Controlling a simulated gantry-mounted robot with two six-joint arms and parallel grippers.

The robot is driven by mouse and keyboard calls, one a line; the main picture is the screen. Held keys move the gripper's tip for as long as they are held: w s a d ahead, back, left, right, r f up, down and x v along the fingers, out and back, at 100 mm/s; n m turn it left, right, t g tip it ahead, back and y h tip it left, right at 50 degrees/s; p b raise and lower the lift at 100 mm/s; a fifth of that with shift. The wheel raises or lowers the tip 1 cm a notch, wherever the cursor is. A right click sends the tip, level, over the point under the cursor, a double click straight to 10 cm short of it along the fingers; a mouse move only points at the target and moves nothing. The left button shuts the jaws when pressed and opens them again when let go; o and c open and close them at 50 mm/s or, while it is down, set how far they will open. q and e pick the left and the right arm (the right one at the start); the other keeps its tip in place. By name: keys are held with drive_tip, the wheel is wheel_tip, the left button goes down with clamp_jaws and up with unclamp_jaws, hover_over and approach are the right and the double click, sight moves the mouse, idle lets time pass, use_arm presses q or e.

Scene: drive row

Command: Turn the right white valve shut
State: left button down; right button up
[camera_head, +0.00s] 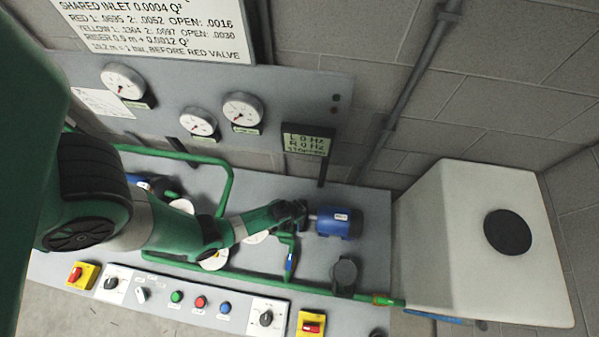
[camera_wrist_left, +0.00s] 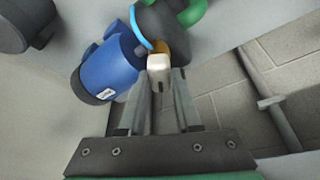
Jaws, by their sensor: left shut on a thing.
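My left gripper (camera_head: 302,211) reaches across the panel from the left, beside a blue motor (camera_head: 337,222). In the left wrist view the gripper (camera_wrist_left: 161,80) is shut on a small white handle (camera_wrist_left: 158,66), which I take to be the right white valve. A brass-coloured piece shows just behind the handle. In the head view the gripper hides the handle. I cannot tell how far the valve is turned. My right gripper is in neither view.
Green pipes (camera_head: 228,190) run around the work area. A blue-handled valve (camera_head: 290,263) stands just below the gripper. Gauges (camera_head: 242,110) and a small display (camera_head: 307,141) are behind. Buttons and switches (camera_head: 200,302) line the front edge. A large white tank (camera_head: 450,240) stands at right.

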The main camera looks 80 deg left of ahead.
use_arm(q)
drive_tip(key=m+h, duration=0.1)
drive_tip(key=m, duration=0.2)
drive_tip(key=shift+a+m+t, duration=0.15)
drive_tip(key=shift+m+t, duration=0.15)
drive_tip(key=m+h+b, duration=0.1)
drive_tip(key=m+h, duration=0.1)
drive_tip(key=m, duration=0.2)
drive_tip(key=shift+a+m+b, duration=0.1)
drive_tip(key=shift+m+b, duration=0.2)
drive_tip(key=shift+m+h, duration=0.6)
drive_tip(key=shift+m, duration=1)
drive_tip(key=c, duration=0.6)
unclamp_jaws()
